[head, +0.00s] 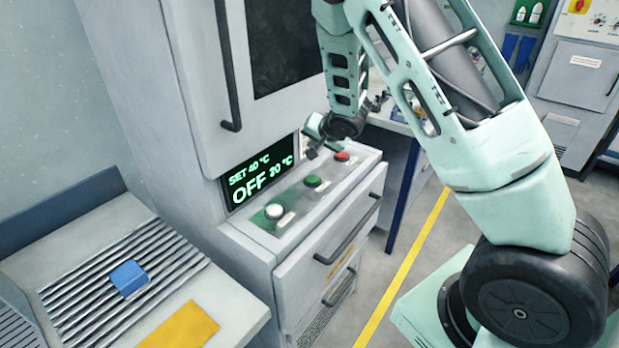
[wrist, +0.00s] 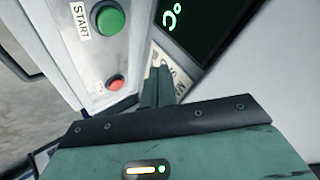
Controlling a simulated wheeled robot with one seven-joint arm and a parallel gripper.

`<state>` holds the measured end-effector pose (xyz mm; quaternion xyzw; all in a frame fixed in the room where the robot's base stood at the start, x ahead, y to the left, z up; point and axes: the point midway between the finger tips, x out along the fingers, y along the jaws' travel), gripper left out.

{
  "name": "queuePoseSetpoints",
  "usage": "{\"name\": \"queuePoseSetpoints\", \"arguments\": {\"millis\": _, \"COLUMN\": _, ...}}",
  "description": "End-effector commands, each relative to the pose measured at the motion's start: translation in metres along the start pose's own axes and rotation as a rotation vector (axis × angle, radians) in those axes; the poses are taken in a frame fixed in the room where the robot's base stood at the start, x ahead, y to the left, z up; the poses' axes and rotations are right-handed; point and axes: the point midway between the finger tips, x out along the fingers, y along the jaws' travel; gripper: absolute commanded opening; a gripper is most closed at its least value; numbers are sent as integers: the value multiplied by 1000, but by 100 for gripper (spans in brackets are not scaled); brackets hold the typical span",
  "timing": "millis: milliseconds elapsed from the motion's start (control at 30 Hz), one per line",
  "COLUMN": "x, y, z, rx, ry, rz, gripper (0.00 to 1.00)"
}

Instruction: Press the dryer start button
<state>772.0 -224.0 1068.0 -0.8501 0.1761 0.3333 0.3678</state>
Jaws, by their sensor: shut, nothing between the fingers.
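The dryer's button ledge carries a green button (head: 313,181) between a white button (head: 274,211) and a red button (head: 342,156). In the wrist view, the green button (wrist: 110,21) sits beside a START label (wrist: 80,18). The red button also shows there (wrist: 115,84). The display (head: 258,178) reads SET 40 °C, OFF and 20 °C. My gripper (head: 311,154) is shut and empty, just above the back of the ledge, behind the green button and left of the red one. In the wrist view, its fingers (wrist: 157,85) appear apart from both buttons.
The dryer door handle (head: 228,65) hangs above the display, and drawers with handles (head: 348,230) lie below the ledge. A slatted bench (head: 215,285) with a blue block (head: 129,278) stands at left. A yellow floor line (head: 413,255) crosses the open floor at right.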

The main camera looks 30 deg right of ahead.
Motion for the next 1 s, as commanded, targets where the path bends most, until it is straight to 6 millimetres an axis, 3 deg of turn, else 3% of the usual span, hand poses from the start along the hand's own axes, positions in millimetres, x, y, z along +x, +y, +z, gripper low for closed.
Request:
{"name": "queuePoseSetpoints", "arguments": {"millis": 267, "x": 9, "y": 6, "z": 7, "rx": 0, "ry": -1, "rz": 1, "gripper": 0}}
{"name": "queuePoseSetpoints", "arguments": {"millis": 700, "x": 49, "y": 36, "z": 37, "rx": -2, "ry": -1, "rz": 1, "gripper": 0}}
{"name": "queuePoseSetpoints", "arguments": {"millis": 1000, "x": 62, "y": 45, "z": 46, "rx": 0, "ry": 0, "rz": 1, "gripper": 0}}
